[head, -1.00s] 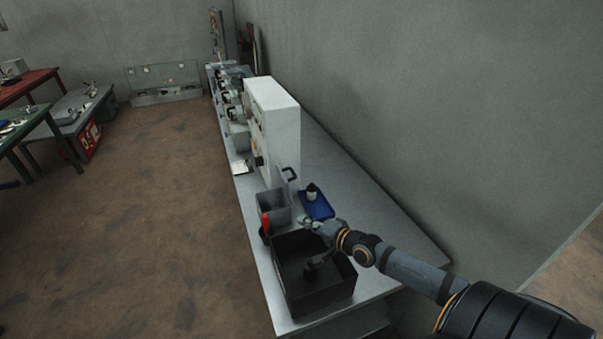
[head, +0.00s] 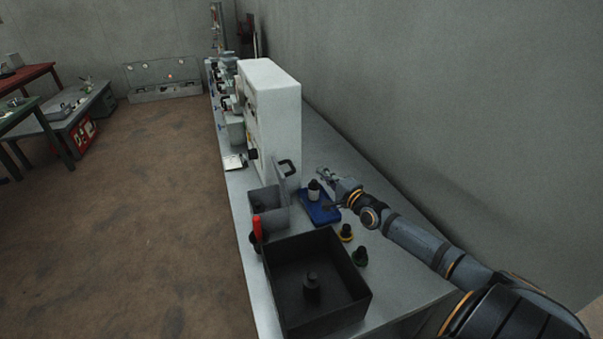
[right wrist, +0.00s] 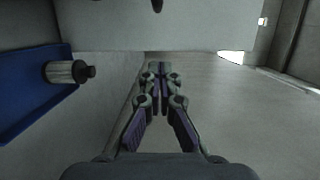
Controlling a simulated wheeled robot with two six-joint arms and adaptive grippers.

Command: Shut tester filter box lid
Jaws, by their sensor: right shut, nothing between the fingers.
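The tester filter box appears to be the small grey box (head: 268,206) on the bench, in front of the tall white cabinet. Its lid (head: 282,178) stands raised on the box's far right side, with a dark handle (head: 289,167) at its top. My right gripper (head: 322,173) is to the right of the lid, above the blue tray, apart from the lid. In the right wrist view its fingers (right wrist: 159,72) are together and hold nothing. A dark shape at the top edge of that view is cut off. My left gripper is not in view.
A blue tray (head: 321,213) with a dark-topped bottle (head: 314,190) lies below my right gripper. A black bin (head: 275,289), a red-handled tool (head: 257,230) and two small knobs stand nearer. The white cabinet (head: 284,125) and the wall bound the space.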

